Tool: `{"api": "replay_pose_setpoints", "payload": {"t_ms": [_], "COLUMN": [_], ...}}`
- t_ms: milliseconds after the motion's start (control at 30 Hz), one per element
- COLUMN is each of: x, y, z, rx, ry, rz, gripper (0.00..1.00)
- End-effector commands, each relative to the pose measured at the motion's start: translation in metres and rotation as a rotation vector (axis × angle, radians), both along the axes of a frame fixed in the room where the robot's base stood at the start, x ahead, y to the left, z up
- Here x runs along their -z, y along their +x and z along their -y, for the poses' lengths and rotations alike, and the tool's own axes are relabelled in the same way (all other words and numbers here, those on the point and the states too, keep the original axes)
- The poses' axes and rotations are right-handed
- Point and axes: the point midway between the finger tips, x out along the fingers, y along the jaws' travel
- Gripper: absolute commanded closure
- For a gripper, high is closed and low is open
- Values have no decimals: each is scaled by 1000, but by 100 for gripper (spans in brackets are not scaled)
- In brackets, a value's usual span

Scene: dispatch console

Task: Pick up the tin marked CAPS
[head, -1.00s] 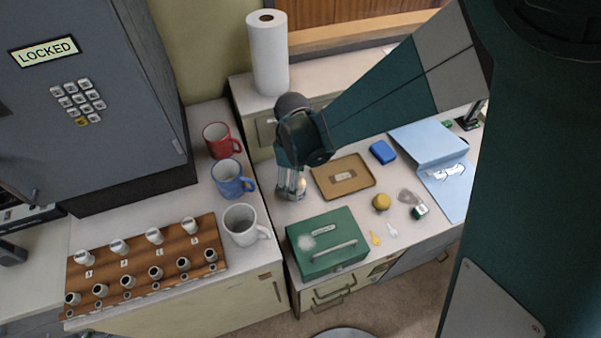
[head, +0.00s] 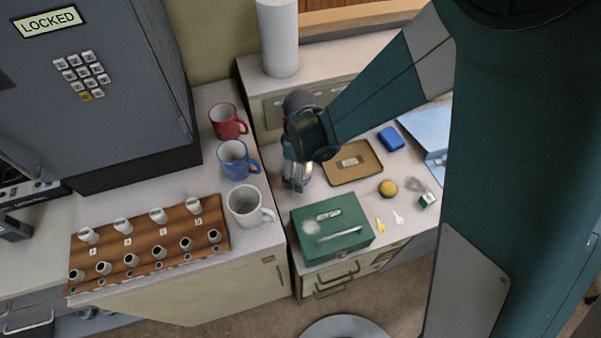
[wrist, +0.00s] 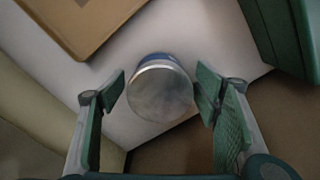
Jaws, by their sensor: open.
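A round tin (wrist: 160,91) with a plain silver lid and a blue side stands on the pale counter in the wrist view. No marking shows on the part I see, so I cannot read whether it says CAPS. My gripper (wrist: 161,88) is open, with one finger on each side of the tin. The right finger is very close to the tin; the left has a clearer gap. In the head view my gripper (head: 297,180) points down behind the green box, and its fingers mostly hide the tin.
A green cash box (head: 345,238) stands close in front of my gripper. A brown tray (head: 371,174) lies just right of it. A white mug (head: 243,204), blue mug (head: 232,160) and red mug (head: 224,121) stand left. A yellow ball (head: 388,188) and blue block (head: 391,139) lie right.

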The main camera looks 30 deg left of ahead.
Motion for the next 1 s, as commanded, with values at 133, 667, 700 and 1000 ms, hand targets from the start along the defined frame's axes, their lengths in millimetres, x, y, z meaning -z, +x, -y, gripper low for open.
{"api": "replay_pose_setpoints", "payload": {"t_ms": [133,667,700,1000], "x": [0,0,0,-1], "y": [0,0,0,0], "z": [0,0,0,0], "rx": [0,0,0,0], "ry": [0,0,0,0], "rz": [0,0,0,0], "gripper": [38,68,72,72]}}
